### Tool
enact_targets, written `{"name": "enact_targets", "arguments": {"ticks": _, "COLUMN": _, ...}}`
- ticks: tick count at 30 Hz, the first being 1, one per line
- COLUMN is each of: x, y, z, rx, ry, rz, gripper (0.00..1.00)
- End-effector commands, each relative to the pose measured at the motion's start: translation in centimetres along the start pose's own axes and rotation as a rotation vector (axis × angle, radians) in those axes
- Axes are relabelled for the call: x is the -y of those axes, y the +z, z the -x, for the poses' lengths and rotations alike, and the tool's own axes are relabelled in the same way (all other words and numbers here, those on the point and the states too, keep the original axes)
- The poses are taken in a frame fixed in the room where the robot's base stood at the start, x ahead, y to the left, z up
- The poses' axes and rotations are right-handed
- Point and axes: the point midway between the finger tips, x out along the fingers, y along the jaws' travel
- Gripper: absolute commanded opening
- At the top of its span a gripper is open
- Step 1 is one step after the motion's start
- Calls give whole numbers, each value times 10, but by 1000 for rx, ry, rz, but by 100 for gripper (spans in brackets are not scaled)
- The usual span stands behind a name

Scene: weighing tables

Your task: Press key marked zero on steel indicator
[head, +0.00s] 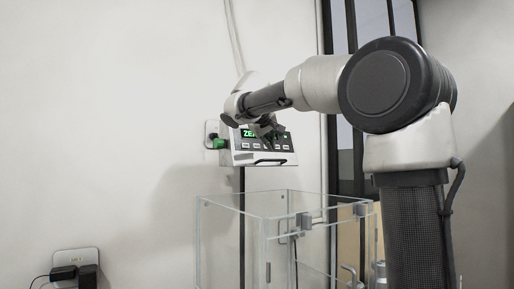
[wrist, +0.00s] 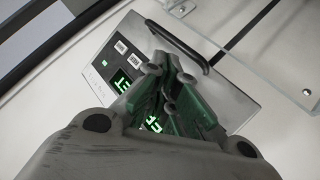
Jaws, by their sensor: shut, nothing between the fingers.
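The steel indicator (head: 238,159) is mounted on the wall, with a green lit display (head: 248,133) whose first letters look like "ZE"; the rest is hidden behind my gripper. A row of small light keys runs below the display. My gripper (head: 268,133) is in front of the indicator's face. In the wrist view the indicator (wrist: 224,92) fills the middle, and my shut, empty gripper (wrist: 168,62) points at its key side. Two keys (wrist: 126,53) show beside the fingers; others are covered. The key markings are too small to read. I cannot tell if the fingertips touch a key.
A black bar handle (wrist: 178,44) runs along the indicator's lower edge. A clear glass enclosure (head: 222,235) stands below it. A wall outlet with black plugs (head: 75,273) is at lower left.

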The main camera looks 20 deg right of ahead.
Motion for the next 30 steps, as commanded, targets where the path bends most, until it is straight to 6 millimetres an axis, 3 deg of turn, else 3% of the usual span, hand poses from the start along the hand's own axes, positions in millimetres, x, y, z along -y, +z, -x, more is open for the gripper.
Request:
{"name": "enact_targets", "arguments": {"ticks": 8, "x": -11, "y": 11, "z": 15, "rx": 1, "ry": 0, "rz": -1, "gripper": 0}}
{"name": "enact_targets", "arguments": {"ticks": 30, "x": -11, "y": 11, "z": 16, "rx": 0, "ry": 0, "rz": -1, "gripper": 0}}
